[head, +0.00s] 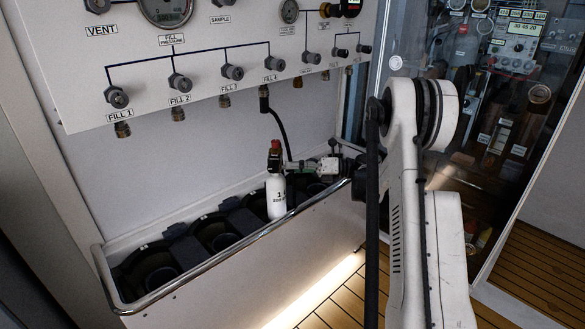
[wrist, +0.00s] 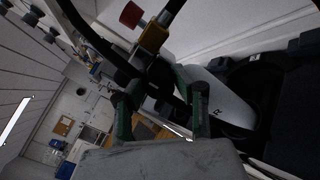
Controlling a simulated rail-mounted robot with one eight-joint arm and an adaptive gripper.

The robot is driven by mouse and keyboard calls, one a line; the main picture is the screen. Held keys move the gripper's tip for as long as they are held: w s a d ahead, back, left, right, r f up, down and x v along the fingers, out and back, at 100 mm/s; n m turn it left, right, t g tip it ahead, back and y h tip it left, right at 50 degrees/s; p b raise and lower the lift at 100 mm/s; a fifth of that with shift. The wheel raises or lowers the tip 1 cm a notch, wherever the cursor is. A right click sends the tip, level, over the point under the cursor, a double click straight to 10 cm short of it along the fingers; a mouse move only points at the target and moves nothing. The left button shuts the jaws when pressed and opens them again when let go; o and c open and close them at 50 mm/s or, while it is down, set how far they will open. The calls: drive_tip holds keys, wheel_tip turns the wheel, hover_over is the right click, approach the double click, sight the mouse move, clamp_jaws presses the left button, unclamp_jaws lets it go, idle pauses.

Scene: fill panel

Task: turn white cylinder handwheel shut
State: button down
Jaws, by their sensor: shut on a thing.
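The white cylinder (head: 277,198) stands upright in the rack, with a dark valve and a red top (head: 275,146) above its neck. My gripper (head: 284,165) reaches in from the right at the height of this valve. In the wrist view the two green-edged fingers (wrist: 155,84) close around a dark part at the valve, which appears to be the handwheel; its outline is mostly hidden. A brass fitting (wrist: 152,38) and a red knob (wrist: 131,14) show just beyond the fingers. The cylinder's white body (wrist: 228,98) lies right of them.
A black hose (head: 281,133) hangs from the FILL 4 outlet down behind the cylinder. A chrome rail (head: 222,252) runs along the rack's front edge. Empty dark rack slots (head: 160,262) lie left of the cylinder. The fill panel (head: 135,65) is above.

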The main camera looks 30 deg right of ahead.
idle(0.3)
drive_tip(key=c, duration=1.4)
unclamp_jaws()
drive_tip(key=v, duration=1.2)
